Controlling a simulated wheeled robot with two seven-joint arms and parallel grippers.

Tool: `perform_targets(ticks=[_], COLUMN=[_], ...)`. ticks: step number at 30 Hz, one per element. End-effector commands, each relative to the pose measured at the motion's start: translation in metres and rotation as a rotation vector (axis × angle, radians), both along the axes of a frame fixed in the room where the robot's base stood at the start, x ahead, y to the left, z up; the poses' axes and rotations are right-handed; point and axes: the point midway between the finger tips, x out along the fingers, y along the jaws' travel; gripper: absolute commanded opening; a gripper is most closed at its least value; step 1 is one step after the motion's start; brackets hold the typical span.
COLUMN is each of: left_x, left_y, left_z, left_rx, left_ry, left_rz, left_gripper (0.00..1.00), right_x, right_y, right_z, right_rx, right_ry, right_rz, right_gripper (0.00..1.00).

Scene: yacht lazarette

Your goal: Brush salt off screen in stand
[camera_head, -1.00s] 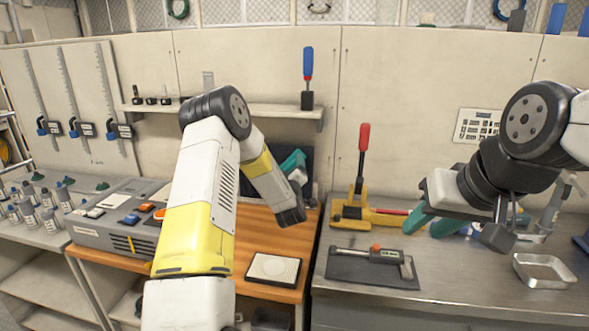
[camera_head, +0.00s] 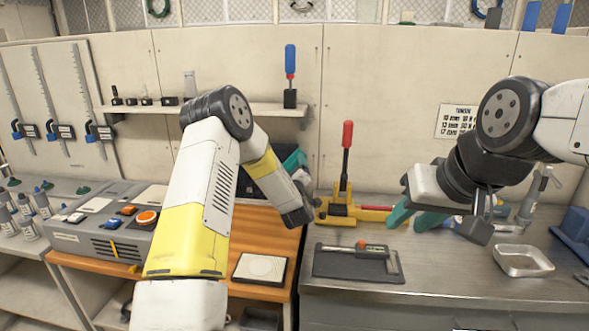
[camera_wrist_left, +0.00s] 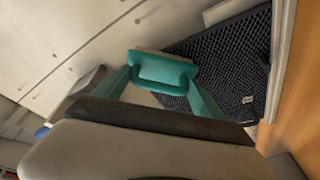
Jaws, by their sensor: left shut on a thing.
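The dark mesh screen (camera_head: 262,178) stands upright at the back of the orange bench, partly hidden behind my left arm. In the left wrist view the screen (camera_wrist_left: 225,62) shows as a black grid in a frame. My left gripper (camera_head: 297,160) is in front of the screen's upper right side. In the left wrist view, its teal fingers are shut on a teal brush (camera_wrist_left: 165,72) with a pale edge at its far side. The brush overlaps the screen's left edge in that view; contact cannot be told. My right gripper (camera_head: 415,217) is open and empty above the metal bench.
A white pad in a dark tray (camera_head: 261,268) lies on the orange bench. A torque tool on a black mat (camera_head: 330,275), a yellow red-handled tool (camera_head: 345,205) and a metal tray (camera_head: 523,261) are on the steel bench. A shelf (camera_head: 250,109) runs above.

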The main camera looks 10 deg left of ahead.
Motion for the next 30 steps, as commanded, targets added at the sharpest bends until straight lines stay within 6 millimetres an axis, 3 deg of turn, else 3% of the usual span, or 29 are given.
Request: perform_targets(ticks=[5,21,30], left_x=[-0.002,-0.053,-0.06], left_y=[0.0,0.002,0.003], left_z=[0.001,0.007,0.008], left_rx=[0.0,0.001,0.0], left_ry=[0.0,0.0,-0.001], left_rz=[0.0,0.0,0.001], left_gripper=[0.48,0.48,0.48], right_x=[0.0,0.0,0.0], right_y=[0.0,0.0,0.0], right_z=[0.0,0.0,0.0], right_rx=[0.0,0.0,0.0], right_ry=[0.0,0.0,0.0], right_rz=[0.0,0.0,0.0], right_gripper=[0.36,0.36,0.36])
